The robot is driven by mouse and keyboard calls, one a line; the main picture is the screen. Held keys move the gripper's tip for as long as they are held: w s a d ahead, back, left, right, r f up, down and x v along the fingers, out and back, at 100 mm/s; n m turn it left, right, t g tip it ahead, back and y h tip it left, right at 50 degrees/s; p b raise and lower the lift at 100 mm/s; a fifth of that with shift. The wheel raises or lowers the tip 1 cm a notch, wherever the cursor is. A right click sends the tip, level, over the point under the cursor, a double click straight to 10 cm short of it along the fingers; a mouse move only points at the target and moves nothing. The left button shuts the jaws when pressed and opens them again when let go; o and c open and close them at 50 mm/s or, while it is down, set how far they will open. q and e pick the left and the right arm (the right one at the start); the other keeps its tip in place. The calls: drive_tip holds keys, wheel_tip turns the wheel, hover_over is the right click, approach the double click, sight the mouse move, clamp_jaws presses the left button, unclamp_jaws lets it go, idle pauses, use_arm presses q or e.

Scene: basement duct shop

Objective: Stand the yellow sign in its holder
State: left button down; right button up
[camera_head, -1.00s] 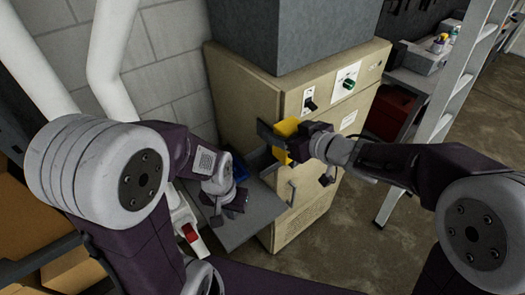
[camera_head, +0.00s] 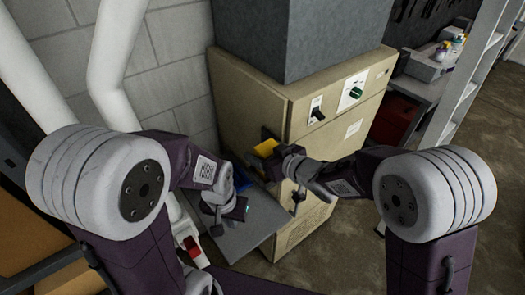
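The yellow sign (camera_head: 265,148) is in my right gripper (camera_head: 270,149), beside the front left part of the beige cabinet and above a grey shelf. One dark finger stands behind the sign, and the gripper's body hides part of it. My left gripper (camera_head: 227,218) is lower, over the shelf's left part. Its fingers look apart, with nothing visible between them. A dark blue object (camera_head: 241,181) lies on the shelf behind the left gripper, mostly hidden. I cannot tell whether it is the holder; no holder shows clearly.
The grey shelf (camera_head: 252,230) juts out beside the beige cabinet (camera_head: 300,225), which has switches and a handle. White pipes (camera_head: 112,60) stand at the left wall. A ladder (camera_head: 470,85) and a red box (camera_head: 393,120) are at the right. The floor at right is open.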

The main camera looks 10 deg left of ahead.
drive_tip(key=shift+o, duration=0.6)
drive_tip(key=shift+s+d+r, duration=0.2)
drive_tip(key=shift+s+d, duration=0.15)
drive_tip(key=shift+d, duration=0.05)
drive_tip(key=shift+d+r, duration=0.1)
drive_tip(key=shift+d, duration=0.05)
use_arm(q)
drive_tip(key=shift+s+d+f+b, duration=0.2)
drive_tip(key=shift+d+f+b, duration=0.05)
drive_tip(key=shift+b, duration=0.05)
use_arm(e)
drive_tip(key=v, duration=1.1)
drive_tip(key=shift+s, duration=0.2)
drive_tip(key=shift+w+d, duration=0.1)
